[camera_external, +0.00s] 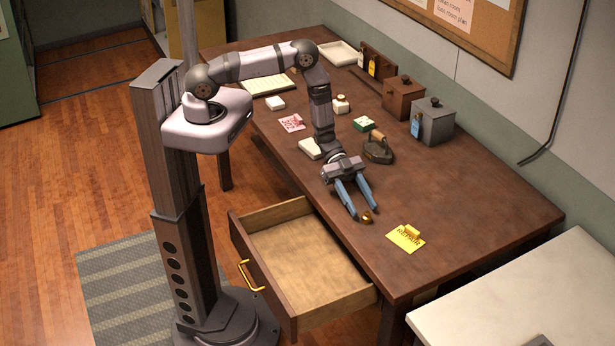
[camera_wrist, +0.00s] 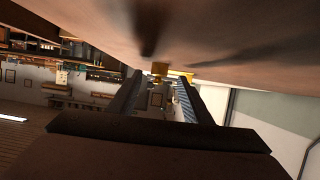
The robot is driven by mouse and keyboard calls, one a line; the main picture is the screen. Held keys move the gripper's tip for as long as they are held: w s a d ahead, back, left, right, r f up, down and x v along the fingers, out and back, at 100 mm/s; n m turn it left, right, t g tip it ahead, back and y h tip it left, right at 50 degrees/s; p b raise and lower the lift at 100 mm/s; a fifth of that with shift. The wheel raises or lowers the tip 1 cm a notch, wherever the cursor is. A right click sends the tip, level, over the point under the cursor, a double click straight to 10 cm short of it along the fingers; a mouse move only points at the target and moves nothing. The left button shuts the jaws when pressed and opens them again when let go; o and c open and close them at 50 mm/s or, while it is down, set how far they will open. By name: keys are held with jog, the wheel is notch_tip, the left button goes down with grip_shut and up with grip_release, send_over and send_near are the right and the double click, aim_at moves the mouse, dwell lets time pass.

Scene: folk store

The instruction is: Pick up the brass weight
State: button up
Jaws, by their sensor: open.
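A dark iron (camera_external: 378,149) stands behind my gripper. The wooden drawer (camera_external: 300,262) is open below the front edge. The desk's right side is clear.

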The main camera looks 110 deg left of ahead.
jog(key=shift+p+x, duration=0.55)
jog(key=shift+x, duration=1)
jog(key=shift+s+d, duration=0.1)
jog(key=shift+c, duration=0.7)
grip_shut()
jog(key=shift+r, duration=0.1)
notch_tip(320, 180, up, 10)
jog(key=b, duration=0.3)
